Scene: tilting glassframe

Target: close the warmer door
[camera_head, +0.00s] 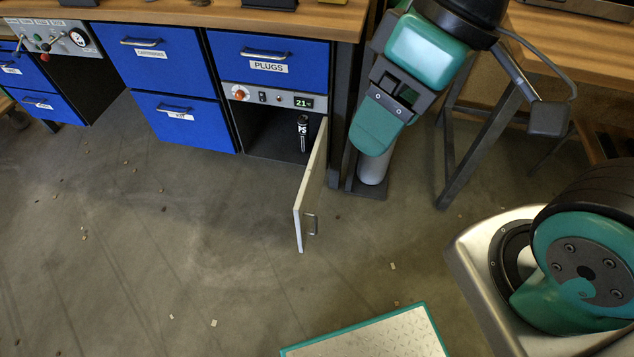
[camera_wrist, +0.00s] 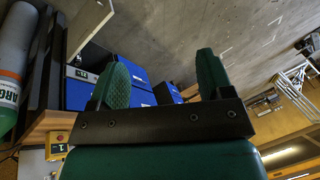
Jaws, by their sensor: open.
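The warmer door (camera_head: 312,185) is a pale panel standing wide open, jutting out from the right side of the warmer compartment (camera_head: 272,130) below the PLUGS drawer. A metal bar handle (camera_head: 312,225) sits on its right-hand face. In the wrist view a pale panel at the upper left looks like the same door (camera_wrist: 90,28). My gripper (camera_head: 378,122) is up and to the right of the door, apart from it. In the wrist view my gripper (camera_wrist: 163,80) has its two green fingers spread with nothing between them.
A control panel (camera_head: 270,96) with a red knob and lit display is above the compartment. A gas cylinder (camera_head: 373,168) stands right of the door, behind my gripper. A table leg (camera_head: 480,148) is further right. The floor (camera_head: 200,230) in front and left is clear except for small scraps.

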